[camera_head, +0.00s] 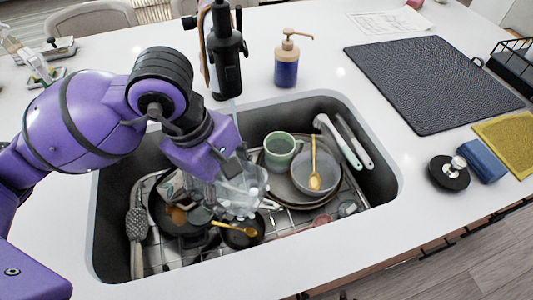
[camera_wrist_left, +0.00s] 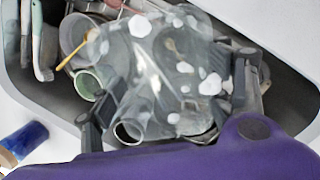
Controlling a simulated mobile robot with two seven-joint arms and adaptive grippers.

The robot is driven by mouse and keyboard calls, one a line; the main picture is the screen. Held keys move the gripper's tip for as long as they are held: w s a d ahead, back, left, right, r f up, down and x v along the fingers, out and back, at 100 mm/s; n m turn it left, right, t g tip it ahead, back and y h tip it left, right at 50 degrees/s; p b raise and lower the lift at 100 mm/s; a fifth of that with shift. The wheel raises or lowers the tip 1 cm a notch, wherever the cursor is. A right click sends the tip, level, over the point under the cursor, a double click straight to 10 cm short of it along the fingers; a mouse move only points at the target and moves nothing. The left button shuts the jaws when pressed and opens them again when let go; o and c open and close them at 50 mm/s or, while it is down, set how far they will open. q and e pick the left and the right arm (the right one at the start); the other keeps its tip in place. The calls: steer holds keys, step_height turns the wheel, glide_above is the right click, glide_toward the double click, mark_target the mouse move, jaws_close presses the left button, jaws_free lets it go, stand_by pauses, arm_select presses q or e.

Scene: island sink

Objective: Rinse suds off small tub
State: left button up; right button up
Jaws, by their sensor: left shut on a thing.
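The small tub (camera_head: 243,192) is clear and see-through, with white suds patches on it. My left gripper (camera_head: 215,175) is shut on it and holds it tilted inside the sink, above the dishes. In the left wrist view, the tub (camera_wrist_left: 165,65) sits between the two dark fingers (camera_wrist_left: 168,108), with several white suds blobs on its surface. The black faucet (camera_head: 226,50) stands at the sink's back edge, behind the tub. I cannot tell clearly whether water is running. My right gripper is not in view.
The sink (camera_head: 370,190) holds a green mug (camera_head: 280,147), a grey bowl (camera_head: 300,175), plates, dark pans and a brush (camera_head: 137,225). A soap dispenser (camera_head: 286,70) stands behind it. A dark drying mat (camera_head: 430,80) lies bare at right, near a blue sponge (camera_head: 482,160).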

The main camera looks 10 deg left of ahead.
mark_target(230, 203)
arm_select(q)
steer(key=f, duration=0.1)
steer(key=s+f+b, duration=0.1)
steer(key=f, duration=0.1)
steer(key=s+f, duration=0.1)
steer(key=f, duration=0.1)
steer(key=shift+f+b, duration=0.15)
steer(key=shift+b, duration=0.15)
steer(key=shift+w+a+f, duration=0.1)
steer(key=shift+w+f, duration=0.1)
steer(key=shift+w, duration=0.5)
steer(key=w+a+f+b, duration=0.1)
steer(key=w+b, duration=0.1)
steer(key=w, duration=0.4)
steer(key=w+a+f+b, duration=0.1)
steer(key=w+a, duration=0.1)
steer(key=w, duration=0.4)
steer(key=shift+w+a+f+b, duration=0.15)
steer(key=shift+w+f+b, duration=0.1)
steer(key=shift+w+b, duration=0.15)
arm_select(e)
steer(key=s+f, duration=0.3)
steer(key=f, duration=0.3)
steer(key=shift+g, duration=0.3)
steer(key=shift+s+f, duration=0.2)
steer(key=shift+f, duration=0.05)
arm_select(q)
steer(key=shift+d, duration=0.2)
